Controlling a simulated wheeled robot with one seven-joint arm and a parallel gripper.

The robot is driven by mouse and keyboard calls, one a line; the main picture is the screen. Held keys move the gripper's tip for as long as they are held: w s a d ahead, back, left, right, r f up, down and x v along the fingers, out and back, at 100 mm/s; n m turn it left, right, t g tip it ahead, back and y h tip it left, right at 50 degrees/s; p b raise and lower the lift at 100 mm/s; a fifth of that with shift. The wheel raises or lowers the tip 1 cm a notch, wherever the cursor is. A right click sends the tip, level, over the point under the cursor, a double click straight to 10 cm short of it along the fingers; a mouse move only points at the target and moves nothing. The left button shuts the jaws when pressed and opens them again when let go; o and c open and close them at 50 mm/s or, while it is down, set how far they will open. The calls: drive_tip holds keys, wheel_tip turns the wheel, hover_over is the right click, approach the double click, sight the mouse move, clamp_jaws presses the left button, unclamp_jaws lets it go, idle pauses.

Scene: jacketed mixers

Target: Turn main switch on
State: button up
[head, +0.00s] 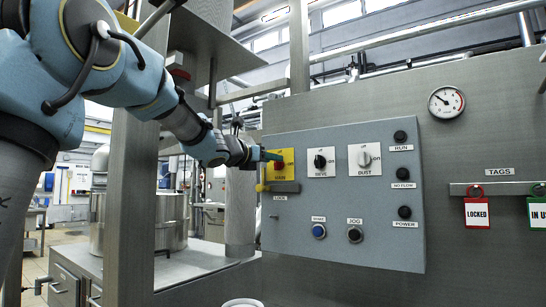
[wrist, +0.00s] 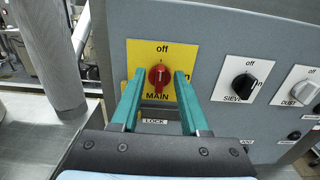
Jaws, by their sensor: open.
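The main switch (wrist: 159,76) is a red rotary knob on a yellow plate marked "off" and "MAIN". Its pointer looks upright, toward "off". In the head view the yellow plate (head: 287,156) is at the upper left of the grey control panel (head: 340,222), and my gripper (head: 268,157) reaches it from the left. In the wrist view my gripper (wrist: 158,85) is open, with one green finger on each side of the red knob. I cannot tell whether the fingers touch it.
The black SIEVE switch (wrist: 243,87) and white DUST switch (wrist: 305,92) sit to the right. A yellow piece at the LOCK label (head: 279,187) is just below the main switch. Red and green tags (head: 477,212) hang from a rail further right. A metal post (head: 127,200) stands left.

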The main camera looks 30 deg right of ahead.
drive_tip(key=shift+x, duration=1.1)
clamp_jaws()
